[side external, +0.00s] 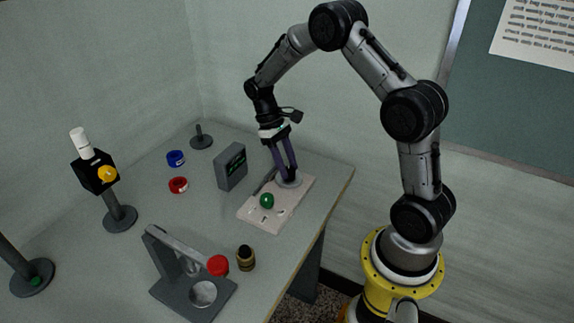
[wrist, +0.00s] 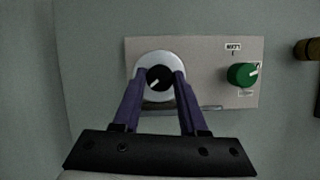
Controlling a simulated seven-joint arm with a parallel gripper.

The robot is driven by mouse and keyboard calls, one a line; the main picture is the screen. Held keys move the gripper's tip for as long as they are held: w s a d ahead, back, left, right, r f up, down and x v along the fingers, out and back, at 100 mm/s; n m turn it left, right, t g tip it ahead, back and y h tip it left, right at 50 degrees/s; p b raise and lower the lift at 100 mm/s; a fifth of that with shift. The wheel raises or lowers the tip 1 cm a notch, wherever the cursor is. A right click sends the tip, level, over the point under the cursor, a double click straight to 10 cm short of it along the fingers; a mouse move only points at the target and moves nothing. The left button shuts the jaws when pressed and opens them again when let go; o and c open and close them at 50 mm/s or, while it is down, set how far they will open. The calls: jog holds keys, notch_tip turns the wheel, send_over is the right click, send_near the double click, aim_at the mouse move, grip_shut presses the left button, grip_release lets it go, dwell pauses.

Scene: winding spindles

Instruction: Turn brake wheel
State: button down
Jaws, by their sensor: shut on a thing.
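A light panel (side external: 262,217) lies on the table under my gripper, and it fills the middle of the wrist view (wrist: 215,55). On it a black knob (wrist: 154,82) with a white pointer mark sits at the centre of a round silver disc (wrist: 158,57). A green knob (side external: 267,201) with a white mark is on the same panel, to the right in the wrist view (wrist: 241,74). My gripper (side external: 289,181) points down with its purple fingers on both sides of the black knob, shut on it. I cannot read which control is labelled as the brake wheel.
A grey box with a screen (side external: 231,167) stands close left of my gripper. A blue ring (side external: 176,158), a red ring (side external: 178,185), a dark bottle (side external: 245,258), a grey stand (side external: 180,275) and a black box on a post (side external: 95,172) are farther off. The table's right edge is near the panel.

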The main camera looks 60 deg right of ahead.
jog(key=m+y, duration=0.1)
jog(key=m, duration=0.1)
jog(key=m+t+y, duration=0.1)
jog(key=m, duration=0.2)
jog(key=shift+d+r+m, duration=0.1)
jog(key=shift+d+m, duration=0.05)
jog(key=shift+m, duration=0.15)
jog(key=shift+s+m+t+y, duration=0.1)
jog(key=shift+m+t+y, duration=0.45)
jog(key=shift+m, duration=1.55)
jog(key=shift+c, duration=2.2)
grip_release()
jog(key=v, duration=1.3)
jog(key=shift+d+r, duration=0.25)
jog(key=shift+r, duration=0.1)
